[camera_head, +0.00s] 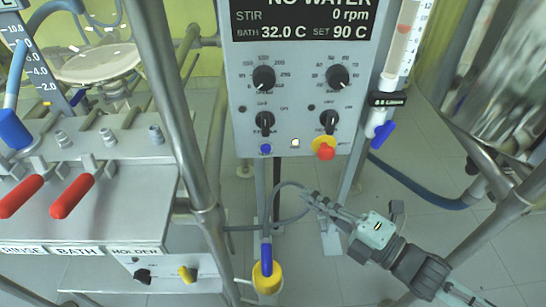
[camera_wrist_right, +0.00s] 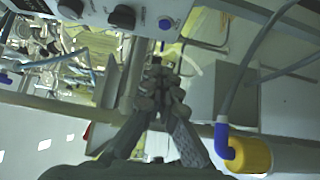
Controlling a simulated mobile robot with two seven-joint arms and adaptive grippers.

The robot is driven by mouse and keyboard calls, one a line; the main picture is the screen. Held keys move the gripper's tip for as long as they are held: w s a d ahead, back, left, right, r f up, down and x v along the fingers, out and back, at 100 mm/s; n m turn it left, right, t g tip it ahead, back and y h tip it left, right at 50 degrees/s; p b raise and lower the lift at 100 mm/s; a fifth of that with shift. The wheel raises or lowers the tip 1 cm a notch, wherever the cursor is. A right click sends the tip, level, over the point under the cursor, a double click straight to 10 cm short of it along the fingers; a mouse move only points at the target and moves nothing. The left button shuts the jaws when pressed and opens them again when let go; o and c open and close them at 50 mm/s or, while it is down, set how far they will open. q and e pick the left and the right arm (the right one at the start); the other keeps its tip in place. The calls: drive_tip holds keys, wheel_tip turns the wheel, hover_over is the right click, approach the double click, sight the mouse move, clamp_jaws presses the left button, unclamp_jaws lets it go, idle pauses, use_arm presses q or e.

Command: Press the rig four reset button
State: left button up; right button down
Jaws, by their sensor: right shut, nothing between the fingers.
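A grey control box (camera_head: 290,95) hangs at the top middle of the head view; its display reads NO WATER. Along its lower edge are a small blue button (camera_head: 266,149), a small white button (camera_head: 295,143) and a red mushroom button (camera_head: 326,153) on a yellow collar. I cannot read which one is reset, and no rig number shows. The blue button also shows in the wrist view (camera_wrist_right: 165,24). My right gripper (camera_head: 308,197) is shut and empty, below the box in the head view and apart from the buttons; its fingertips (camera_wrist_right: 160,78) show in the wrist view. My left gripper is out of view.
Steel posts (camera_head: 180,110) stand left of the box. A panel with red-handled valves (camera_head: 72,196) is further left. A yellow-and-blue hose fitting (camera_head: 266,276) is below the box. A glass vessel (camera_head: 490,70) is at right. Hoses run behind my right gripper.

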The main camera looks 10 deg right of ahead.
approach(261, 151)
drive_tip(key=a, duration=0.4)
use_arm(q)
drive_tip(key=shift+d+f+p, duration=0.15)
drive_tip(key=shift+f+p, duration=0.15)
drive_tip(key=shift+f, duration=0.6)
use_arm(e)
drive_tip(key=w, duration=0.4)
drive_tip(key=shift+w+d, duration=0.35)
drive_tip(key=shift+d, duration=0.05)
